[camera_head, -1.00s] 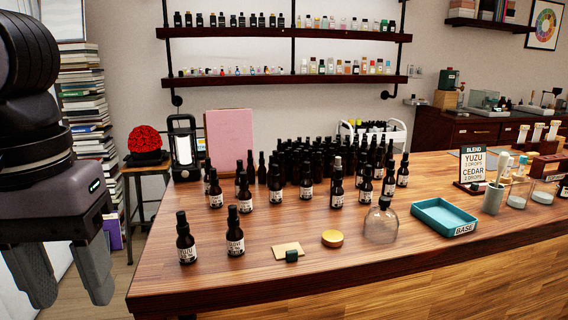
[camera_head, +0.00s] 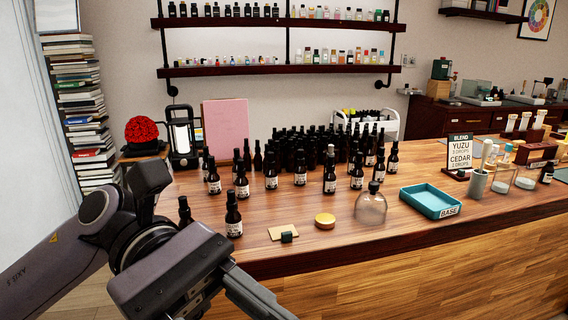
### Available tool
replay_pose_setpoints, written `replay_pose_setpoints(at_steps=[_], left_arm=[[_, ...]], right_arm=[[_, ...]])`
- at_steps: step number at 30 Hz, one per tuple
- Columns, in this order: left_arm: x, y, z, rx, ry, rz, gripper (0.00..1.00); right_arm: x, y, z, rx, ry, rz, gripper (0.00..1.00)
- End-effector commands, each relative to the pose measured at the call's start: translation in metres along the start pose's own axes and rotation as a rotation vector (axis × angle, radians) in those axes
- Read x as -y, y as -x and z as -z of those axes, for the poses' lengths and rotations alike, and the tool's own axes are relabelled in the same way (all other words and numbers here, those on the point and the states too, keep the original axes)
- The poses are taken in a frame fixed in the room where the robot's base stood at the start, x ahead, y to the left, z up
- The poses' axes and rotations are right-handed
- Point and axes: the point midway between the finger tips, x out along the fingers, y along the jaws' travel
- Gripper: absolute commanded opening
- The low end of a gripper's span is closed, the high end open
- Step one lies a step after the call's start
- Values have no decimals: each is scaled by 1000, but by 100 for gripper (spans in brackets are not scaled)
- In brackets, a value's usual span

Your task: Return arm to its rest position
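My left arm (camera_head: 60,265) comes in from the lower left. Its grey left gripper (camera_head: 238,302) hangs low in front of the table's front left corner, pointing down and right. One finger shows clearly; the other is partly hidden and cut off at the bottom edge. The fingers look apart, with nothing seen between them. My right arm and gripper are not in view.
A dark labelled bottle (camera_head: 233,215) stands just behind the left gripper, and another (camera_head: 185,212) is partly hidden by the wrist. A card (camera_head: 283,232), yellow lid (camera_head: 325,221), glass flask (camera_head: 370,206) and teal tray (camera_head: 432,198) lie rightward on the wooden table (camera_head: 330,250).

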Motion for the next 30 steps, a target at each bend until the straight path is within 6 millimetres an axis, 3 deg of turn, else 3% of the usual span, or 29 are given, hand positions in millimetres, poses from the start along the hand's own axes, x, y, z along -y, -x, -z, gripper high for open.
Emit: replay_pose_setpoints(at_steps=[4,8,14,17,23,26,30], left_arm=[[-22,4,-11,310,232,-113,47],[-44,20,-12,579,453,-202,47],[-73,62,16,1000,815,-325,47],[-82,85,45,1216,1001,-378,47],[-80,126,132,1664,1368,-477,47],[-64,139,186,1899,1542,-523,47],[-25,144,267,2245,1766,-587,47]], right_arm=[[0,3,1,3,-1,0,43],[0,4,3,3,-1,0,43],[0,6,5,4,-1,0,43],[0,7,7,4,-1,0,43],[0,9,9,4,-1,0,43],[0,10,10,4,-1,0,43],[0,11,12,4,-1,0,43]])
